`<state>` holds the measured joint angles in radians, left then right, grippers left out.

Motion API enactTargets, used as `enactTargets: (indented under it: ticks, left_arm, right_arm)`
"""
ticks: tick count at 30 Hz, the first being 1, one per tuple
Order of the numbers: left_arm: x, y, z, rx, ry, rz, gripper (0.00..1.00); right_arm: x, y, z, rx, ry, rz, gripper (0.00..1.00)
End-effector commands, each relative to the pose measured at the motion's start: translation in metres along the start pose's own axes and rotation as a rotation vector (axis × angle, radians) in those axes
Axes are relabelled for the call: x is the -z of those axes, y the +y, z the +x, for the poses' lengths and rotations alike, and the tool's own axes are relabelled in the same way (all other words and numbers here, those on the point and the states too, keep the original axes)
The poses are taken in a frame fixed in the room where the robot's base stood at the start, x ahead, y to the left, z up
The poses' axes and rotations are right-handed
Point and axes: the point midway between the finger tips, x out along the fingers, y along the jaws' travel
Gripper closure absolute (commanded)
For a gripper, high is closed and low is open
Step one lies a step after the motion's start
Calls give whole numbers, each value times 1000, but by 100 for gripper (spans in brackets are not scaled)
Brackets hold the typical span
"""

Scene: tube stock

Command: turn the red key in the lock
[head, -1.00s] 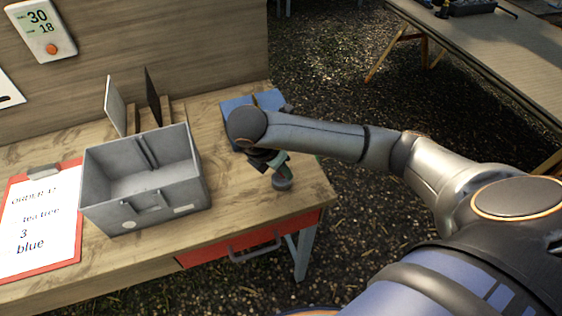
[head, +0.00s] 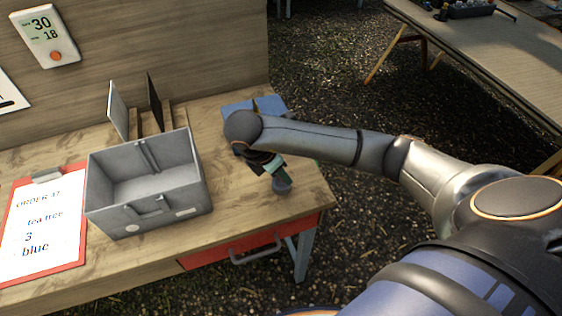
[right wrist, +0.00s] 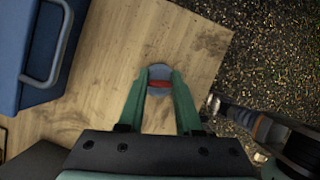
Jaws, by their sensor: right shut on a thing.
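The red key (right wrist: 159,84) shows as a small red bar between my right fingertips in the right wrist view. The lock (right wrist: 159,69) is a round grey-blue piece at the fingertips, near the table's corner. In the head view the lock (head: 282,186) stands on the table below my gripper, and the key is hidden there. My right gripper (right wrist: 159,88), with green fingers, is shut on the red key and points down at the lock; it also shows in the head view (head: 275,170). I cannot tell how far the key is turned. My left gripper is not in view.
A grey open bin (head: 150,212) stands left of the lock on the table (head: 235,205). A clipboard (head: 45,225) lies at the far left. A blue container (right wrist: 45,60) is behind my right gripper. A red drawer (head: 225,255) is below the tabletop.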

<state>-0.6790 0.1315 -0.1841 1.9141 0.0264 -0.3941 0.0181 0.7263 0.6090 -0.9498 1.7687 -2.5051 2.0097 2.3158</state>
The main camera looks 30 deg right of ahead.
Motion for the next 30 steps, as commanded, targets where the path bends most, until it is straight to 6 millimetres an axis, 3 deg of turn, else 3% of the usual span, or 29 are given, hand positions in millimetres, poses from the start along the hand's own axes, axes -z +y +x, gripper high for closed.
enactTargets:
  ticks: [14, 22, 30]
  left_arm:
    - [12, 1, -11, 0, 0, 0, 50]
    - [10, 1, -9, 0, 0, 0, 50]
    - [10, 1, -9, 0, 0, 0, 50]
  right_arm:
    - [0, 0, -1, 61, 0, 145, 100]
    - [0, 1, 0, 190, -1, 458, 100]
    - [0, 0, 0, 213, -1, 515, 100]
